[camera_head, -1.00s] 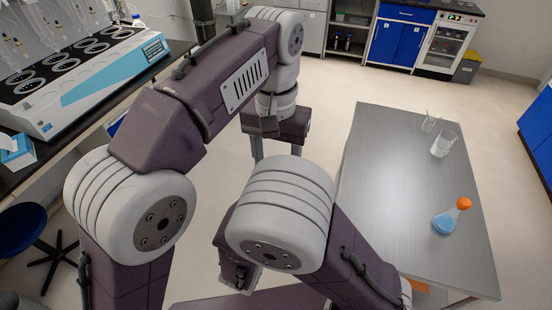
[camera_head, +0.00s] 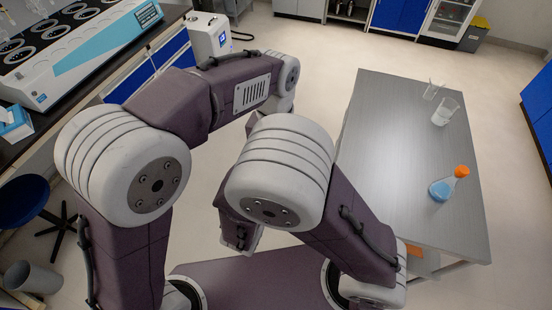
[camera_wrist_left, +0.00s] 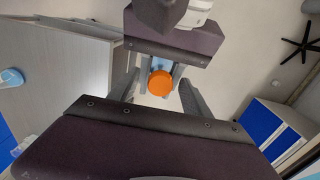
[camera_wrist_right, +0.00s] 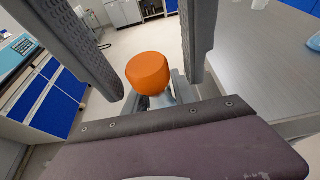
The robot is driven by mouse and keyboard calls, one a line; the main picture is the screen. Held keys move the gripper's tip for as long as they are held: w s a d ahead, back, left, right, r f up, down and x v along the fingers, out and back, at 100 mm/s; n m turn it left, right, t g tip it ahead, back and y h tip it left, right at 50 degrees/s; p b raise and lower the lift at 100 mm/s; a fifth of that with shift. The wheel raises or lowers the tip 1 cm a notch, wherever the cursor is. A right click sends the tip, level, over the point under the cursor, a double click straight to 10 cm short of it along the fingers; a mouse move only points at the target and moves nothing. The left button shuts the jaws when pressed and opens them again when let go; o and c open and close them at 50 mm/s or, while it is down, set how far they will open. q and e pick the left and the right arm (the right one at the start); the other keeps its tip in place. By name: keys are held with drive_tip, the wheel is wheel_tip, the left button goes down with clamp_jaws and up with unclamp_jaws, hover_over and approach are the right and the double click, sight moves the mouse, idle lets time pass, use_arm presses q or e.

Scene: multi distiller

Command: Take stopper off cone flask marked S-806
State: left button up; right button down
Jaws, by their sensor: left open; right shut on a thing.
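An orange stopper (camera_wrist_right: 148,73) fills the middle of the right wrist view; it also shows from above in the left wrist view (camera_wrist_left: 160,83). Clear glass (camera_wrist_right: 163,100) shows just below it, at my right gripper, which is shut on this flask, apparently at the neck. Most of the flask and any S-806 marking are hidden. My left gripper (camera_wrist_left: 162,88) is open, its fingers on either side of the stopper with gaps visible. Both grippers are hidden behind my arms in the head view. Another flask with blue liquid (camera_head: 441,189) and an orange stopper (camera_head: 461,171) stands on the table.
The grey table (camera_head: 395,130) on the right also bears two clear beakers, one at the back (camera_head: 430,91) and one nearer (camera_head: 445,112). A multi-place distiller (camera_head: 75,50) stands on the left bench. A blue stool (camera_head: 25,192) is below it.

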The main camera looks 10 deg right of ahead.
use_arm(q)
clamp_jaws()
drive_tip(key=shift+r, duration=0.2)
idle(0.6)
drive_tip(key=shift+r, duration=0.95)
drive_tip(key=shift+r, duration=2)
